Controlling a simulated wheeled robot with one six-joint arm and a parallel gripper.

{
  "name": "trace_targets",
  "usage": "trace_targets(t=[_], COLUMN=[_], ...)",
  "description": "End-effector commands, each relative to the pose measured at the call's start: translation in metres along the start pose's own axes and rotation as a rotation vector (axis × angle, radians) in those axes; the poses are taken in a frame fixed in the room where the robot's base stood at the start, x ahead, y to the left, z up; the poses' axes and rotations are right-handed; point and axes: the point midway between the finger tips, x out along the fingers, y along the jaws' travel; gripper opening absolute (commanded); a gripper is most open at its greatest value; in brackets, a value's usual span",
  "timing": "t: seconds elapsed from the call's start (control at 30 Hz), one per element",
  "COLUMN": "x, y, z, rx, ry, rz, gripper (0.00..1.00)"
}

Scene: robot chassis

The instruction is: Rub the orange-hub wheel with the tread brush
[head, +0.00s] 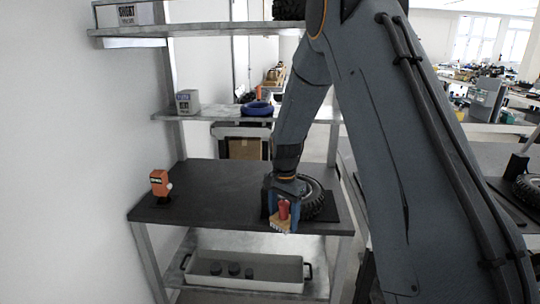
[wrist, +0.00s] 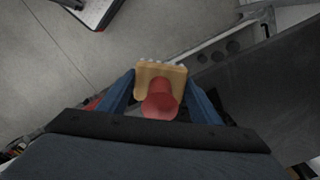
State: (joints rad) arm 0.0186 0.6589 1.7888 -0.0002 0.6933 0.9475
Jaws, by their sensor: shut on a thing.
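My gripper (head: 283,208) is shut on the tread brush (head: 281,227), which has a red handle and a tan block with pale bristles. In the wrist view the brush (wrist: 160,78) sits between the two blue fingers of my gripper (wrist: 161,98), bristles pointing away from me. A black treaded wheel (head: 315,198) is at the right end of the dark workbench, partly hidden by my gripper. Its hub colour cannot be made out. The brush is in front of the wheel near the bench's front edge; I see no clear contact.
An orange device (head: 160,183) stands at the left of the workbench (head: 215,195), whose middle is clear. A pale bin (head: 245,285) with dark pieces is on the shelf below. A blue ring (head: 257,109) lies on the shelf above. Another wheel (head: 528,188) is at far right.

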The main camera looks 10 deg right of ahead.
Motion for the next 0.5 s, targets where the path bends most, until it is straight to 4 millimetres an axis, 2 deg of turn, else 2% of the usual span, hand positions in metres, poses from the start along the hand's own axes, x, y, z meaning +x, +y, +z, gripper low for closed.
trace_targets(t=[0.03, 0.2, 0.5], x=[-0.015, -0.05, -0.086], y=[-0.013, -0.042, -0.071], z=[-0.011, -0.036, -0.06], rx=[0.105, 0.42, 0.743], ry=[0.004, 0.002, 0.0], rz=[-0.006, -0.004, -0.001], gripper=[0.4, 0.4, 0.4])
